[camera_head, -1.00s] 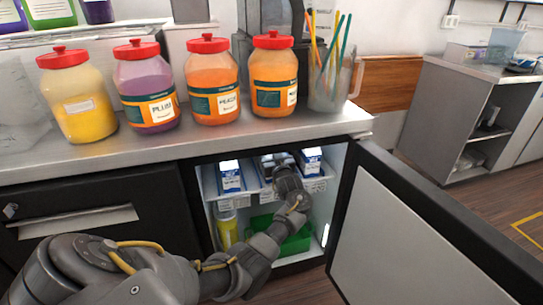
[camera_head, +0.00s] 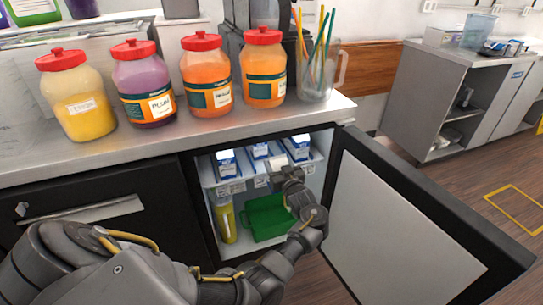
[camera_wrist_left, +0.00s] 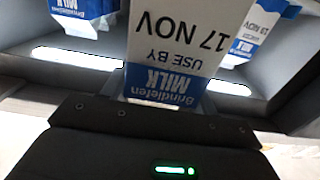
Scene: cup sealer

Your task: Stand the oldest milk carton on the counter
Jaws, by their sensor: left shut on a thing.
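My left gripper (camera_head: 283,168) is at the front of the open fridge's upper shelf. It is shut on a white and blue milk carton (camera_head: 278,160), mostly hidden by the gripper in the head view. In the left wrist view this carton (camera_wrist_left: 170,50) shows upside-down print, "17 NOV", "USE BY" and "MILK". More blue and white cartons stand on the shelf: one at left (camera_head: 226,164), one in the middle (camera_head: 260,150), one at right (camera_head: 301,147). The grey counter (camera_head: 190,142) is above the fridge. My right gripper is out of view.
The fridge door (camera_head: 415,225) stands open to the right. A green bin (camera_head: 266,218) and a yellow bottle (camera_head: 226,220) are below the shelf. Several red-lidded jars (camera_head: 209,85) and a jug of straws (camera_head: 318,75) stand on the counter. The counter's front strip is clear.

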